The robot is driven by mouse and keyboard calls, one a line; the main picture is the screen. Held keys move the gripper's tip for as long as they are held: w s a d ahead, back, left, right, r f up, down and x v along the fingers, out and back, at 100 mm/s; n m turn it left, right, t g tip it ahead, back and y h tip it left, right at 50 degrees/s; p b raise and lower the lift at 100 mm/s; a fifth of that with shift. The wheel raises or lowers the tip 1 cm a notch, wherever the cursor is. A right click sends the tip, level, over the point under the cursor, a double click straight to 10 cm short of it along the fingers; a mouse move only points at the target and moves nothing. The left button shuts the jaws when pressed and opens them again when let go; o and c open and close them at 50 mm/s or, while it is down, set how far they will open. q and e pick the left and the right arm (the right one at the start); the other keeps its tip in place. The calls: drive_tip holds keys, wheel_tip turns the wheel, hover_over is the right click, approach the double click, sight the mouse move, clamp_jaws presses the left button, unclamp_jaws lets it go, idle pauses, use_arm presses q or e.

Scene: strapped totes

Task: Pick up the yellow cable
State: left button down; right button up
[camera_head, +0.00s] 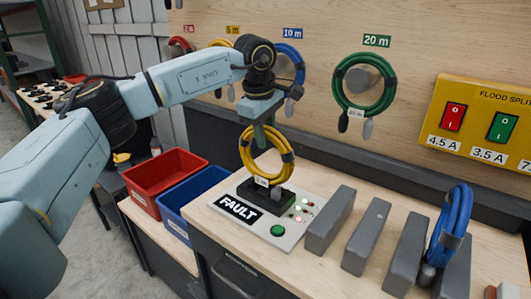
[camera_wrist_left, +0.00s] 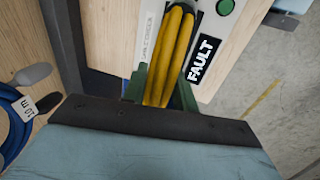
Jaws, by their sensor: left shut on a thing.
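The coiled yellow cable (camera_head: 246,160) hangs from my left gripper (camera_head: 262,130), above the white panel marked FAULT. My left gripper is shut on the top of the coil, and its green fingers sit on both sides of it. In the left wrist view the yellow cable (camera_wrist_left: 172,55) runs between the fingers of my left gripper (camera_wrist_left: 160,92). The coil's lower end is close to a dark block on the panel; I cannot tell whether they touch. My right gripper is not in view.
The FAULT panel (camera_head: 232,213) lies on the bench. Grey blocks (camera_head: 330,220) stand to its right, with a blue cable (camera_head: 452,225) by the last ones. A red bin (camera_head: 150,187) and a blue bin (camera_head: 172,212) are left. A green cable (camera_head: 345,97) hangs on the wall.

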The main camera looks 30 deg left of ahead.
use_arm(q)
drive_tip(key=shift+r, duration=0.2)
wheel_tip(320, 180, up, 9)
drive_tip(key=shift+f+p, duration=0.1)
drive_tip(key=shift+p, duration=0.65)
drive_tip(key=shift+r, duration=0.5)
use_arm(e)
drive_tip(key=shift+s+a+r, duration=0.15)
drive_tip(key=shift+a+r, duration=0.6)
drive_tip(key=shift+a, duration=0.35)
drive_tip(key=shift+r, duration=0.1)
